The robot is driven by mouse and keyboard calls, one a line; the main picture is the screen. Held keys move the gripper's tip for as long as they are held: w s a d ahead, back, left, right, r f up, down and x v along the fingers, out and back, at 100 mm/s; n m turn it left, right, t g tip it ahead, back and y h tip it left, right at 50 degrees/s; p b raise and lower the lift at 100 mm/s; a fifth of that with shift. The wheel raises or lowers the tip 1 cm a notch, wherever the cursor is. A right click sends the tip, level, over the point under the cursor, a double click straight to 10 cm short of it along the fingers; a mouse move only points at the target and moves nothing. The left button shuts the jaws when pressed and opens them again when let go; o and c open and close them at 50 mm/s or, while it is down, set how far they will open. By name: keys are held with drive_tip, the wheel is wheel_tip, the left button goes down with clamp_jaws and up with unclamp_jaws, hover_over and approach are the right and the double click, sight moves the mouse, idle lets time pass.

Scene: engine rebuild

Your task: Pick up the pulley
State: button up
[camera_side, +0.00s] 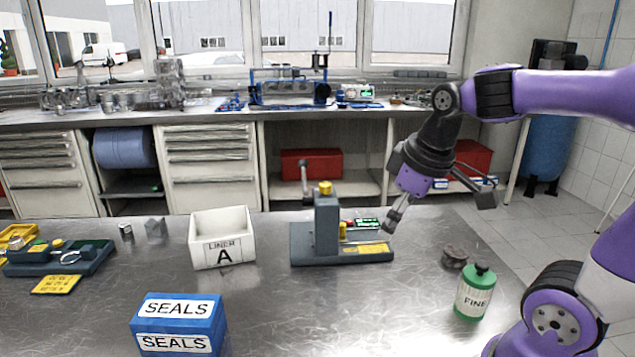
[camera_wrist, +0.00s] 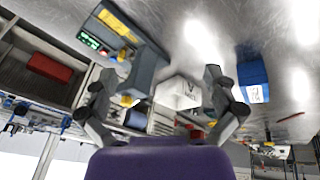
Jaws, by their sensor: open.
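A small dark round part (camera_side: 455,256), which looks like the pulley, lies on the metal bench at the right, behind and left of the green bottle. It is too small to make out its details, and I cannot find it in the wrist view. My gripper (camera_side: 392,219) hangs tilted above the right end of the grey fixture, left of and higher than the dark part. In the wrist view my gripper (camera_wrist: 158,85) has its two fingers spread wide, with nothing held between them.
The grey fixture (camera_side: 315,240) with an upright post stands just left of my gripper. The green bottle (camera_side: 475,292) stands close to the dark part. The bench is clear at front centre.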

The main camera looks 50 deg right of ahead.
drive_tip(key=d+f+n+g, duration=0.1)
drive_tip(key=d+f+g, duration=0.1)
drive_tip(key=d, duration=0.5)
drive_tip(key=d+f+n+g, duration=0.2)
drive_tip(key=d, duration=0.5)
drive_tip(key=n+g, duration=0.1)
drive_tip(key=n, duration=0.1)
hover_over(456, 251)
drive_tip(key=shift+y, duration=0.3)
drive_tip(key=f, duration=0.7)
drive_tip(key=shift+w+a+f, duration=0.2)
drive_tip(key=shift+w+f, duration=0.1)
drive_tip(key=shift+w, duration=0.05)
drive_tip(key=f, duration=0.6)
drive_tip(key=shift+s+d, duration=0.25)
drive_tip(key=shift+s, duration=0.1)
drive_tip(key=c, duration=1.5)
